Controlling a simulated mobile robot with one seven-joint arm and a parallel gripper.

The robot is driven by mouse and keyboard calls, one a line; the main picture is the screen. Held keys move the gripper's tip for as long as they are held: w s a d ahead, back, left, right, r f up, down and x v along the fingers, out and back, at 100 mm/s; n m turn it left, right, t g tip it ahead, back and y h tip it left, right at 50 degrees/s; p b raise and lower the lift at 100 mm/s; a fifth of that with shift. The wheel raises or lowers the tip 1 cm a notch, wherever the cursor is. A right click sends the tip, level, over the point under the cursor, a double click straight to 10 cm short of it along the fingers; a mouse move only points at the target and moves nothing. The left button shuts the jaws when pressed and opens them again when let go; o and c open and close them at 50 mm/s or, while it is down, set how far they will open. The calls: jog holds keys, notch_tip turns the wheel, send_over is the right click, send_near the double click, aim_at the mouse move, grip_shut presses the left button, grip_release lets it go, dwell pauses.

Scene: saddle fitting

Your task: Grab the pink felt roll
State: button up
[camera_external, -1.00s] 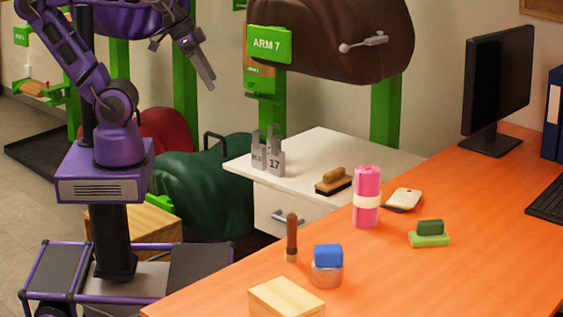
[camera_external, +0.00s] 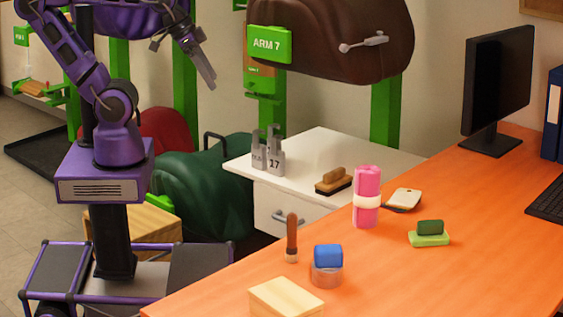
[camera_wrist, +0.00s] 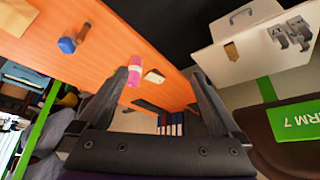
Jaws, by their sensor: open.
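The pink felt roll (camera_external: 367,190) stands upright on the orange table, with a pale band around its middle. In the wrist view the pink roll (camera_wrist: 134,73) shows beside the left finger, which partly overlaps it. My gripper (camera_external: 183,62) is raised at the upper left of the external view, far from the roll and well off the table. In the wrist view the two dark fingers of my gripper (camera_wrist: 164,75) are spread apart with nothing held between them.
A white cabinet (camera_external: 310,160) and a brown saddle (camera_external: 330,40) stand behind.

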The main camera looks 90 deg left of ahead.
jog(key=w+a+r+n+t+y, duration=0.1)
jog(key=w+a+r+n+y, duration=0.15)
jog(key=a, duration=0.35)
jog(key=w+a+r+n+t+y, duration=0.1)
jog(key=w+a+r+n+y, duration=0.15)
jog(key=a, duration=0.45)
jog(key=w+d+f+m+h+b, duration=0.1)
jog(key=w+d+f+m+h, duration=0.25)
jog(key=w+d, duration=0.7)
jog(key=w+d+f+m+h, duration=0.3)
jog(key=w+d+m, duration=0.1)
jog(key=w+d, duration=0.7)
jog(key=w+a+r+n+t, duration=0.2)
jog(key=w+a+n+t, duration=0.1)
jog(key=w+t, duration=0.1)
jog(key=m+t+h+b, duration=0.2)
jog(key=m+t+h, duration=0.15)
jog(key=t, duration=0.25)
send_near(382, 185)
jog(key=x, duration=0.3)
jog(key=a+x, duration=0.1)
jog(key=x, duration=0.6)
jog(key=shift+w+a+f, duration=0.25)
jog(key=shift+a+f, duration=0.1)
jog(key=shift+a, duration=0.05)
